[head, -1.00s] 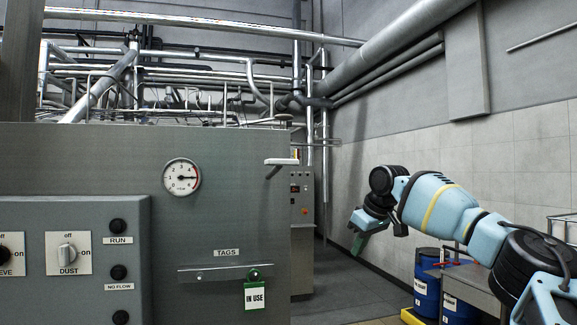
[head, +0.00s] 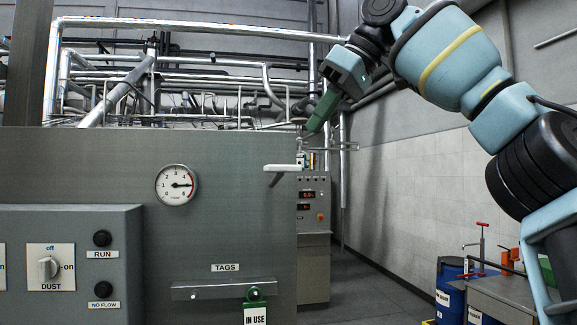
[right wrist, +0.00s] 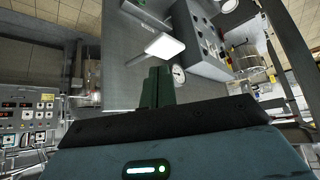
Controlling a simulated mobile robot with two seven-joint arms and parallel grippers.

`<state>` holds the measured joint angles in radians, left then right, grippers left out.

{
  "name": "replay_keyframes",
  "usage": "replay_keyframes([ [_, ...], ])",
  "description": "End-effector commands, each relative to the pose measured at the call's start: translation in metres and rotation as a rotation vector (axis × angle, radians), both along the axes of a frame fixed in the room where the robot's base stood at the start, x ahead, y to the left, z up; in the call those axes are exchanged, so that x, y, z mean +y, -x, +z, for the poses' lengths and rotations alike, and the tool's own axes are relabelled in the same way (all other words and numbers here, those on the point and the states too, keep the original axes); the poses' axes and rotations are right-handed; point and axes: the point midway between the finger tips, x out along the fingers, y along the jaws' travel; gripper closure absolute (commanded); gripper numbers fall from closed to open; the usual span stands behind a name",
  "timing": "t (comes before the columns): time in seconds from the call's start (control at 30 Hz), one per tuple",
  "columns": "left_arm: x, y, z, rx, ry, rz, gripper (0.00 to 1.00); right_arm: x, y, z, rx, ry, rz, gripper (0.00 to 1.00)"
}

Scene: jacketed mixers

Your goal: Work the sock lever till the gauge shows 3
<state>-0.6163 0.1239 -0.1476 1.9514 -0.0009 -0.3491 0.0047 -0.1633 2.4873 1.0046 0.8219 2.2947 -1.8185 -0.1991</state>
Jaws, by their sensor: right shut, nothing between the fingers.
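The round white gauge (head: 177,185) is on the grey cabinet face; its needle points right, past the 4, by the red band. It also shows small in the right wrist view (right wrist: 179,73). A white-handled lever (head: 283,168) sticks out near the cabinet's upper right edge and shows beyond the fingers in the right wrist view (right wrist: 165,46). I cannot read a label on it. My right gripper (head: 313,128) has green fingers, shut and empty, above and right of the lever; I see no contact. My left gripper is not in view.
A control box with a DUST knob (head: 48,269) juts out at the lower left. A TAGS rail (head: 222,290) holds a green-framed IN USE tag (head: 256,315). A control panel (head: 313,210) stands behind the lever. Blue drums (head: 451,290) and a cart stand at the lower right.

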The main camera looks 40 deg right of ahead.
Motion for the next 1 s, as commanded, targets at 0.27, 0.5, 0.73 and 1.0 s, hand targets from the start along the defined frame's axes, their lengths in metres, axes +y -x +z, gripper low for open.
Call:
replay_keyframes([
  [0.27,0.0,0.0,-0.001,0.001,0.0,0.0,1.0,0.009,0.004,0.005,0.0,0.001,0.019,1.0],
  [0.5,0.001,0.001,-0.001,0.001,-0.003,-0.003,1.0,0.009,0.003,0.003,0.0,0.001,0.018,1.0],
  [0.73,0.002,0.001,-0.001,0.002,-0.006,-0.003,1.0,0.013,-0.008,-0.012,0.001,0.002,0.019,1.0],
  [1.0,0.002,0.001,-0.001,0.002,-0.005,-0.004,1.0,0.021,-0.025,-0.037,0.001,0.001,0.017,1.0],
])
